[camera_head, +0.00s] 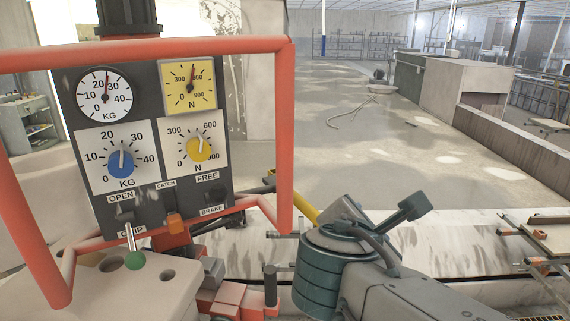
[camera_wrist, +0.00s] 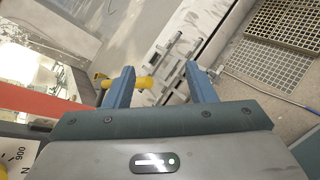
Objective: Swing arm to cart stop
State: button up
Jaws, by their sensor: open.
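A panel (camera_head: 150,135) with dials and labelled controls stands inside an orange-red tube frame (camera_head: 292,130) at left in the head view. A yellow bar (camera_head: 304,209) shows right of the frame, partly hidden behind my arm. My gripper (camera_wrist: 160,80) has its two blue fingers spread in the wrist view. A yellow bar end (camera_wrist: 144,82) shows between them, close to the left finger, which covers part of it. I cannot tell whether they touch. In the head view my arm's end hides the fingers. I cannot clearly identify the cart stop.
A pale bench-like surface (camera_head: 445,240) runs behind my arm. A wooden-topped fixture (camera_head: 553,236) is at right. Open floor (camera_head: 360,125) lies beyond.

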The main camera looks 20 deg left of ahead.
aim_at(284, 154)
jog(key=s+a+r+n+t+y+b, duration=0.1)
jog(key=s+a+r+n+t+y, duration=0.2)
jog(key=a+n, duration=0.35)
jog(key=s+a+r+n+t+y+b, duration=0.1)
jog(key=a+r+n+t+y, duration=0.15)
jog(key=a+r+n, duration=0.35)
jog(key=shift+m+g+y, duration=0.25)
jog(key=shift+m+g, duration=0.2)
jog(key=w+a, duration=0.1)
jog(key=w, duration=0.3)
jog(key=w+a+f+p, duration=0.1)
jog(key=w, duration=0.4)
jog(key=w+a+p, duration=0.1)
jog(key=w, duration=0.3)
jog(key=shift+w+a+f, duration=0.2)
jog(key=shift+w+f, duration=0.15)
jog(key=shift+f, duration=0.05)
